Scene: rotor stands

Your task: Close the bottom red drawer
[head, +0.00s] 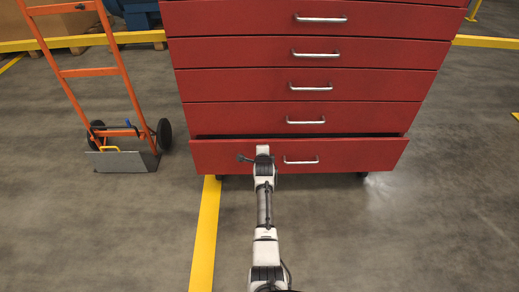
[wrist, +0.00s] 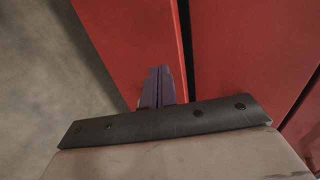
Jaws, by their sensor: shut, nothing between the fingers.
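The red cabinet (head: 300,84) stands ahead with several drawers, each with a silver bar handle. Its bottom red drawer (head: 360,154) sticks out a little, with a dark gap above its front. The drawer's handle (head: 301,161) is right of my arm. My arm reaches forward to the drawer front, left of the handle; my fingertips are hidden in the head view. In the wrist view, my gripper (wrist: 158,86) is shut and empty, its fingers right over or against the red drawer front (wrist: 135,45). I cannot tell whether they touch. A dark gap separates this front from the cabinet.
An orange hand truck (head: 92,73) with a grey toe plate stands on the floor left of the cabinet. A yellow floor line (head: 205,235) runs toward the cabinet beside my arm. The grey floor to the right (head: 440,200) is clear.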

